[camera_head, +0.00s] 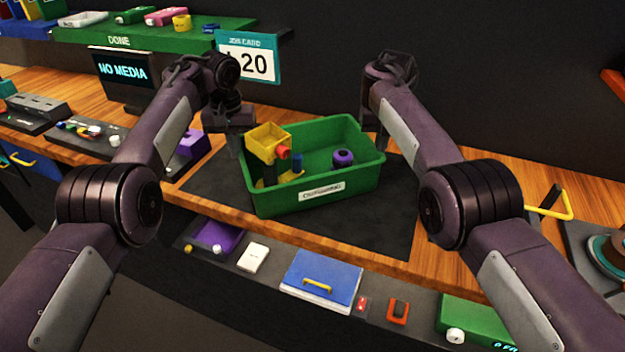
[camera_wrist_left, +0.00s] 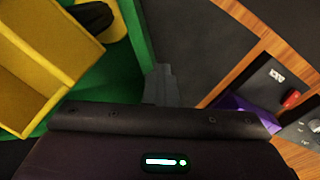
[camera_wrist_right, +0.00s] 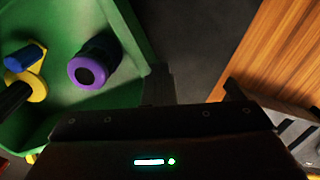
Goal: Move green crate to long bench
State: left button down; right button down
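The green crate (camera_head: 350,184) is on or just above the dark mat on the wooden bench (camera_head: 235,222); I cannot tell whether it touches. It holds a yellow open box (camera_head: 268,138) at its left and a purple round piece (camera_head: 343,158) at its right. My left gripper (camera_wrist_left: 160,86) is at the crate's left wall, its fingers close together at the rim, and looks shut on it. My right gripper (camera_wrist_right: 160,86) is at the right wall in the same way. The fingertips are partly hidden. I cannot tell which surface is called the long bench.
A green shelf (camera_head: 150,36) marked DONE and a card (camera_head: 248,58) reading 20 are behind. A dark screen (camera_head: 122,70) stands back left. A blue panel with a yellow handle (camera_head: 320,278) lies along the front. A yellow handle (camera_head: 555,204) stands at right.

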pick_arm(q)
jog(key=shift+a+r, duration=0.1)
jog(key=shift+r, duration=0.05)
jog(key=c, duration=1.7)
grip_release()
jog(key=shift+s+a, duration=0.1)
jog(key=shift+a, duration=0.65)
jog(key=shift+c, duration=0.2)
pick_arm(e)
jog(key=shift+s+d+r, duration=0.1)
jog(key=shift+d+r, duration=0.15)
jog(key=shift+d, duration=0.55)
jog(key=c, duration=1.7)
grip_release()
jog(key=shift+d, duration=0.1)
jog(key=shift+c, duration=0.2)
pick_arm(q)
notch_tip(320, 180, up, 12)
jog(key=shift+s, duration=0.4)
pick_arm(e)
notch_tip(320, 180, up, 12)
jog(key=shift+s, duration=0.45)
